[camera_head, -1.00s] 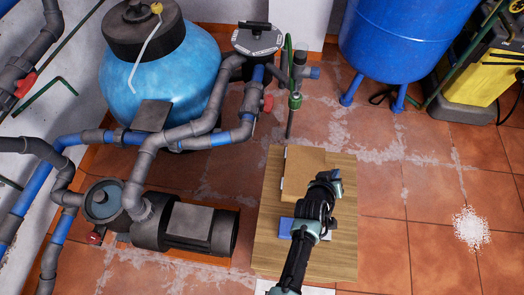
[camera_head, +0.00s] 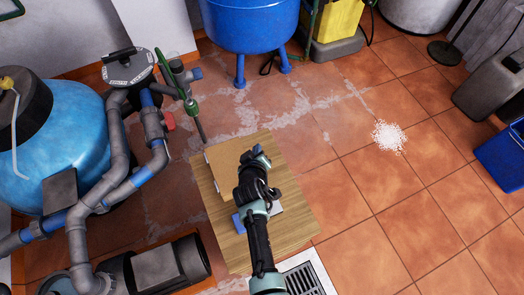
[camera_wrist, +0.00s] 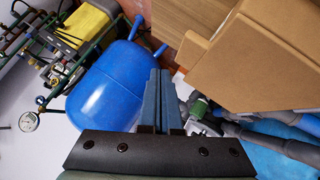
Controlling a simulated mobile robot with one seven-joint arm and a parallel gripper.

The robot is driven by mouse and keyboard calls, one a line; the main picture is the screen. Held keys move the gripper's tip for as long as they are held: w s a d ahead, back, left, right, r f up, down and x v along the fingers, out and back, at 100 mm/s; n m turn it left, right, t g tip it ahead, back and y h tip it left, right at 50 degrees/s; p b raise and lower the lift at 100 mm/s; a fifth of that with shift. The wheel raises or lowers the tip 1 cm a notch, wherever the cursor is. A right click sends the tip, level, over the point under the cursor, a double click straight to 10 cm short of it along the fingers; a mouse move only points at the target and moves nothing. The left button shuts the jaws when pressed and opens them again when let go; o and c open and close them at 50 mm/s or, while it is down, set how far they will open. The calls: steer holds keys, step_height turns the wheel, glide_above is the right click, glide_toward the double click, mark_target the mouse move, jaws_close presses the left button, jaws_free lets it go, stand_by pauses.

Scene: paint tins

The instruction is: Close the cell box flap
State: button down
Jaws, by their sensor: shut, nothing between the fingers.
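The brown cardboard cell box (camera_head: 224,176) stands on a wooden tabletop (camera_head: 298,222). My arm covers its right part in the head view. In the wrist view, the cardboard (camera_wrist: 262,62) fills the upper right, with a notched panel edge towards the wooden surface. Which panel is the flap, and how far it stands open, I cannot tell clearly. My gripper (camera_head: 257,152) is above the box's right part in the head view. In the wrist view its two blue-grey fingers (camera_wrist: 160,92) are together and empty, left of the cardboard, with a visible gap in the picture.
A blue item (camera_head: 238,222) lies on the tabletop beside my arm. A blue tank (camera_head: 250,25) stands behind, and pipes and a pump (camera_head: 155,268) stand to the left. A floor grate (camera_head: 302,280) is in front. The tiled floor right is mostly clear, with white granules (camera_head: 388,137).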

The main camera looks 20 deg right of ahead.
step_height(320, 180, up, 4)
steer(key=shift+f+p, duration=0.1)
steer(key=shift+p, duration=1.1)
steer(key=s+r+p, duration=0.3)
steer(key=s+r, duration=0.3)
steer(key=s, duration=0.1)
steer(key=shift+d, duration=0.1)
